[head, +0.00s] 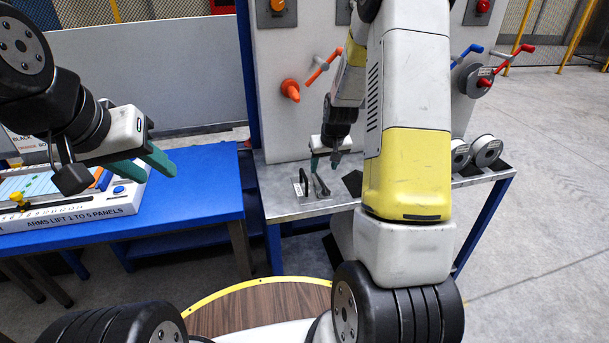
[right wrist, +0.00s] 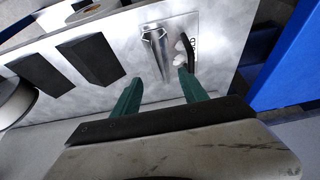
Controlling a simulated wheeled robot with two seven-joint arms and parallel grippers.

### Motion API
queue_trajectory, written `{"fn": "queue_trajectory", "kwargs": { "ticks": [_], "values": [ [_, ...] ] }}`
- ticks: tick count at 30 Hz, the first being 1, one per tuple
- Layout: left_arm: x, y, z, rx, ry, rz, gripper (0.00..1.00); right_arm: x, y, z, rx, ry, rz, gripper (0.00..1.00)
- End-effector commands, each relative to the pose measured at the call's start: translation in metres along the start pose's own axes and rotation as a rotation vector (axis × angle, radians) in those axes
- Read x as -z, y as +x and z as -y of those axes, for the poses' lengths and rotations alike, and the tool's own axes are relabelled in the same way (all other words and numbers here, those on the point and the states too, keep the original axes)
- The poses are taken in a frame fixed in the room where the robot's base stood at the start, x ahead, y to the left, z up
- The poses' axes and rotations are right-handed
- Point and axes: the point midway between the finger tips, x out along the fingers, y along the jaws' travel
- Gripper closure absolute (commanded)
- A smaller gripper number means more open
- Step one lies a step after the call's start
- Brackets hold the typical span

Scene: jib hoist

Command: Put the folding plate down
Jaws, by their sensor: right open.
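A small light plate (right wrist: 185,24) with printed lettering, seen in the right wrist view, lies on the metal shelf. A dark curved handle (right wrist: 190,54) and a grey metal bar (right wrist: 157,48) stand on or beside it. I cannot tell which part is the folding plate. In the head view the dark handle (head: 303,183) shows at the shelf's left end. My right gripper (right wrist: 160,88) is open, with its green fingers apart and empty, close to the bar and handle. It also shows in the head view (head: 325,163) above the shelf. My left gripper (head: 160,175) is open and empty near the blue table.
The metal shelf (head: 290,208) also carries dark blocks (right wrist: 88,58) and white reels (head: 487,150). Above it, a grey panel has an orange knob (head: 290,89) and an orange-red lever (head: 324,67). A panel-lift game box (head: 85,205) stands on the blue table (head: 200,205).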

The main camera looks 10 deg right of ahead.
Motion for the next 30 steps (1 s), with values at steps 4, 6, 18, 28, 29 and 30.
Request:
{"fn": "queue_trajectory", "kwargs": {
  "ticks": [4,6,18,28,29,30],
  "values": [
    [0.0,0.0,0.0,0.0,0.0,0.0,0.64,-0.001,0.016,-0.002,-0.003,-0.002,0.005,0.49],
    [0.0,0.0,0.0,0.0,0.0,0.0,0.64,-0.001,0.024,-0.002,-0.003,-0.002,0.005,0.49],
    [0.0,0.0,0.0,0.0,0.0,0.0,0.64,-0.001,0.077,0.002,-0.002,-0.001,0.005,0.49],
    [0.0,0.0,0.0,0.0,0.0,0.0,0.64,0.0,0.083,0.002,-0.002,-0.001,0.002,0.49],
    [0.0,0.0,0.0,0.0,0.0,0.0,0.64,0.0,0.083,0.002,-0.002,-0.001,0.002,0.55],
    [0.0,0.0,0.0,0.0,0.0,0.0,0.64,0.0,0.083,0.002,-0.002,-0.001,0.002,0.63]
  ]
}}
